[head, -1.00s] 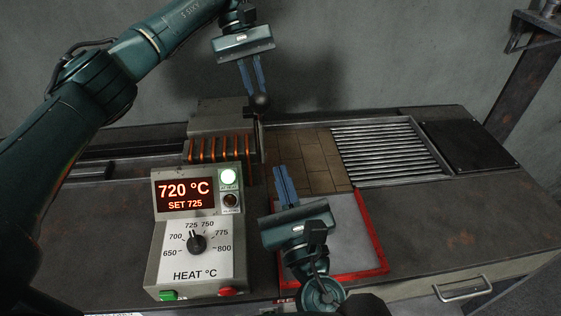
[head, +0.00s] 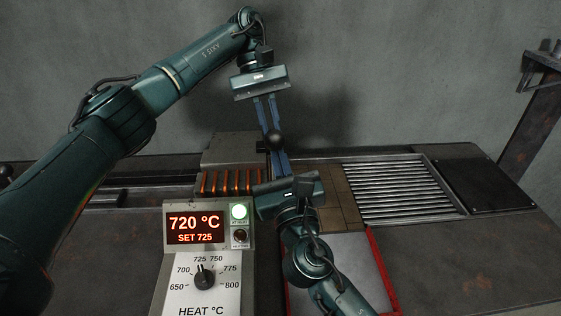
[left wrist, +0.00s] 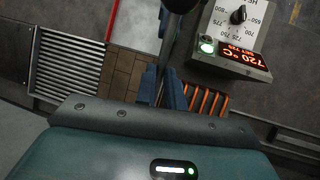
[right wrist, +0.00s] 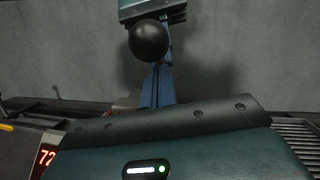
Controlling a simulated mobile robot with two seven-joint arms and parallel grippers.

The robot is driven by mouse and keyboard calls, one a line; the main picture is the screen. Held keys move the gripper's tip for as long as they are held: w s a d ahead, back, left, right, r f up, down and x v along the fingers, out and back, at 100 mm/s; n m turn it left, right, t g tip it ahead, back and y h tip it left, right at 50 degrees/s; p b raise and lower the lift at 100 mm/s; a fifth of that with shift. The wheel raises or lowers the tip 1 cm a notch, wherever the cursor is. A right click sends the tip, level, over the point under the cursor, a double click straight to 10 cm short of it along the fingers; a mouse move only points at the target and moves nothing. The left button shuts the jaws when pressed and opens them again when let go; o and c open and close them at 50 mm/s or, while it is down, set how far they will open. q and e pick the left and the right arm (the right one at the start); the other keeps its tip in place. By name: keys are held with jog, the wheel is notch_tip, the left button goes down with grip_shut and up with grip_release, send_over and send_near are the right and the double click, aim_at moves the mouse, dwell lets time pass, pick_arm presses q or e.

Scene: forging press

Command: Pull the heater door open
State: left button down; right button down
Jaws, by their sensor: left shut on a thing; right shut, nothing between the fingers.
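The heater (head: 232,150) is a grey box with glowing orange coils (head: 228,183) at its front. Its door shows only as a thin dark upright edge at the box's right, with a black ball knob (head: 274,139) there. My left gripper (head: 268,122) reaches down from behind, its blue fingers shut on a thin dark part of the door beside the knob; the left wrist view shows this part between the fingers (left wrist: 168,92). My right gripper (head: 279,158) is shut and empty, its fingertips just below the knob. The right wrist view shows the knob (right wrist: 148,41) beyond these fingers.
The control panel (head: 205,260) reads 720 °C, set 725, with a green lamp lit. Right of the heater lie brown tiles (head: 340,200), a slatted rack (head: 400,190) and a red-edged tray (head: 383,275), partly behind my right arm.

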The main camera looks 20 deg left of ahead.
pick_arm(q)
jog(key=shift+s+d+f, duration=0.1)
jog(key=shift+f, duration=0.05)
pick_arm(e)
jog(key=shift+w+a+r, duration=0.1)
jog(key=shift+w+r, duration=0.15)
jog(key=shift+r, duration=0.25)
jog(key=shift+w+a+r, duration=0.1)
jog(key=shift+w+r, duration=0.1)
jog(key=shift+r, duration=0.3)
pick_arm(q)
jog(key=c, duration=1.8)
grip_release()
jog(key=o, duration=0.3)
pick_arm(e)
jog(key=shift+f, duration=0.2)
pick_arm(q)
jog(key=shift+r, duration=0.2)
